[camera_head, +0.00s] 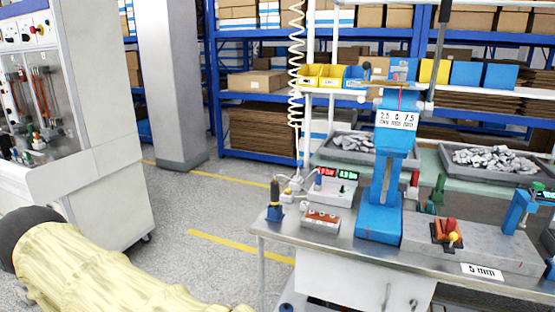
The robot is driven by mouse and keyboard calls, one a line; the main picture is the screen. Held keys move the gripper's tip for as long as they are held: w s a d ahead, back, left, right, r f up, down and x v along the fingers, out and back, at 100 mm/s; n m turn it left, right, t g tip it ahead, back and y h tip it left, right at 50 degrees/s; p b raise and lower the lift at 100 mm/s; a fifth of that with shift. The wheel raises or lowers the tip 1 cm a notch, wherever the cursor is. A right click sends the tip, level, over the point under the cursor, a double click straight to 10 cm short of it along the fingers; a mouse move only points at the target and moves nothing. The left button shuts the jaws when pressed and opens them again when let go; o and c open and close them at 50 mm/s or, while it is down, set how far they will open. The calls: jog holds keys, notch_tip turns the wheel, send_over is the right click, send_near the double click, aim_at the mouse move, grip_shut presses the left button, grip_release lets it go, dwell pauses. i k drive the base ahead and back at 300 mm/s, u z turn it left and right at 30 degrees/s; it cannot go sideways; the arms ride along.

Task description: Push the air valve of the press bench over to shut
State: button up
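The press bench (276,232) stands at the right with a metal top. A blue press (378,215) with a "2.5 / 7.5" label stands on it. A white box (332,187) with red and green displays sits left of the press. A coiled white air hose (295,75) hangs down to small fittings beside this box. My gripper is not in view. My pale yellow covered arm (95,270) crosses the lower left.
A black-handled tool (275,192) stands in a blue holder near the bench's left edge. A grey fixture block (475,250) lies right of the press. Grey trays (452,170) of metal parts stand behind. A white cabinet (95,185) is left; the floor between is clear.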

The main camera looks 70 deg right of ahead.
aim_at(299, 164)
jog(key=i, duration=2.35)
jog(key=z, duration=2)
